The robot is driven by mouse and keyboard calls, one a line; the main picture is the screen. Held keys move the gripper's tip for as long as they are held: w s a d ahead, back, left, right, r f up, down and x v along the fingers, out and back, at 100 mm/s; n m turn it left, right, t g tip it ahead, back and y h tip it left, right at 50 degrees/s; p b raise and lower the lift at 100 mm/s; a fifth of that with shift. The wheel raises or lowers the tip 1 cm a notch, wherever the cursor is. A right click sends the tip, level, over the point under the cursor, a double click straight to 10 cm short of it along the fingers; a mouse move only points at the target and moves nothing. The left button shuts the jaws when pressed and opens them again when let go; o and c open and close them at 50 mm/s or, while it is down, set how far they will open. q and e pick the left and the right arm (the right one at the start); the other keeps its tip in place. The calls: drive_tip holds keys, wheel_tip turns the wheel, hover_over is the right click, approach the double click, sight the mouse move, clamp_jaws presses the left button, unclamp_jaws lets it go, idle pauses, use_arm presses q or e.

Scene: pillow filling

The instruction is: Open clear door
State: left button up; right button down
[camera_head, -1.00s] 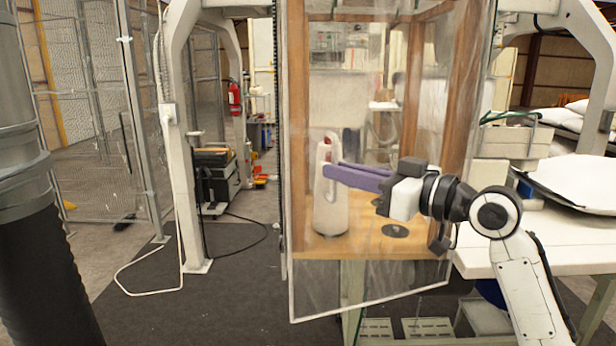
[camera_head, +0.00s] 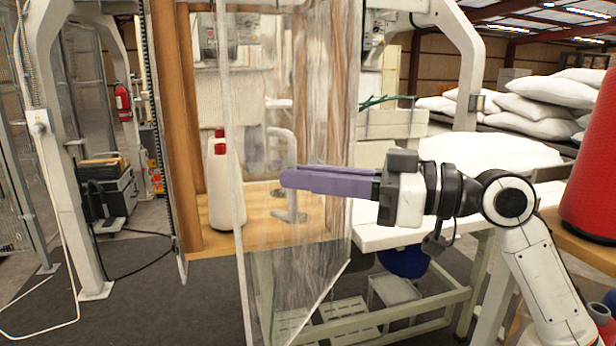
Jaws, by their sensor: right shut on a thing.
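The clear door (camera_head: 305,90) is a tall transparent panel standing ajar on the wooden cabinet (camera_head: 187,120). Its left edge is swung out toward me, and its far edge is at the right. A pale grey bar handle (camera_head: 283,148) is on the door. My right gripper (camera_head: 284,180), with purple fingers, reaches in from the right and is shut on the handle, covering its middle. The exact contact is partly hidden by the fingers. A white bottle with a red top (camera_head: 222,185) stands inside on the wooden shelf. My left gripper is not in view.
A white table (camera_head: 385,237) and stacked white pillows (camera_head: 545,105) are at the right. A red cylinder (camera_head: 592,165) stands at the right edge. A white frame post (camera_head: 70,200) with a cable is at the left. Dark floor (camera_head: 170,310) before the cabinet is clear.

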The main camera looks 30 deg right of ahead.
drive_tip(key=shift+w+d+r, duration=0.2)
drive_tip(key=shift+w+d, duration=0.05)
drive_tip(key=shift+d, duration=0.2)
drive_tip(key=c, duration=2.2)
unclamp_jaws()
drive_tip(key=o, duration=0.4)
drive_tip(key=shift+d+f, duration=0.15)
drive_tip(key=shift+c, duration=0.2)
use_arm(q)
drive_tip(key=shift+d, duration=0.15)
use_arm(e)
drive_tip(key=shift+a, duration=0.2)
drive_tip(key=shift+f, duration=0.1)
